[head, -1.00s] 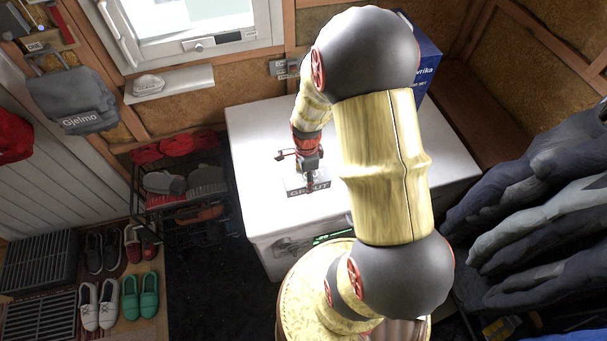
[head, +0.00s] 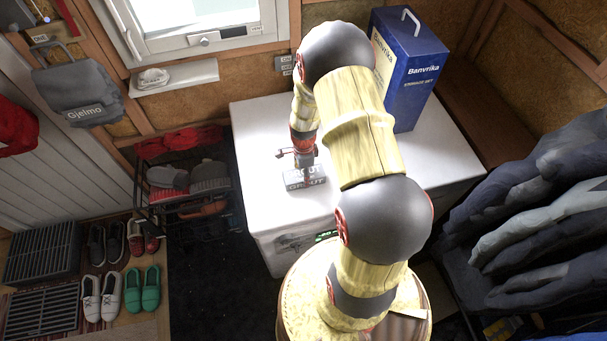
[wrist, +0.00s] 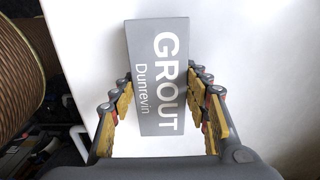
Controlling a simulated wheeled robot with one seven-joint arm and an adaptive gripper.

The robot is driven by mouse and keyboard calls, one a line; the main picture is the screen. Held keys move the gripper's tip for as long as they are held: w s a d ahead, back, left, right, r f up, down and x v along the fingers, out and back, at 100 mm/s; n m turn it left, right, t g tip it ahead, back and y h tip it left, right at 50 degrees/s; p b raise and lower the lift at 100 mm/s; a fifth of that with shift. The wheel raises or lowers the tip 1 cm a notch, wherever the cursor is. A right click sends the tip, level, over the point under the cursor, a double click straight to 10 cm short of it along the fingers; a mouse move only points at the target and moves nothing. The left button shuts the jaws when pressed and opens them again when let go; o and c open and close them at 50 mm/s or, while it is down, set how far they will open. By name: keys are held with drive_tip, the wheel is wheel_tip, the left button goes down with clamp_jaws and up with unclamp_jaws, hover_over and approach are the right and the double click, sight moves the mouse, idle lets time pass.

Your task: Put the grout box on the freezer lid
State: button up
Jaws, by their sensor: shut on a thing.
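The grout box (head: 303,178) is a small grey carton with white lettering. In the head view it is over the left part of the white freezer lid (head: 262,135). My gripper (head: 306,163) is above it. In the wrist view the grout box (wrist: 155,75) lies between the fingers of my gripper (wrist: 163,85), which is shut on its sides. Its face reads "GROUT Dunrevin". White lid (wrist: 255,50) shows around and behind it. I cannot tell whether the box touches the lid or hangs just above it.
A tall blue Banvrika box (head: 408,85) stands at the back of the lid, right of my arm. A shoe rack (head: 185,185) is left of the freezer. Dark clothing (head: 545,215) is at the right. The lid's front left is clear.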

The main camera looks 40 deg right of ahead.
drive_tip(key=o, duration=1.6)
drive_tip(key=shift+f, duration=0.1)
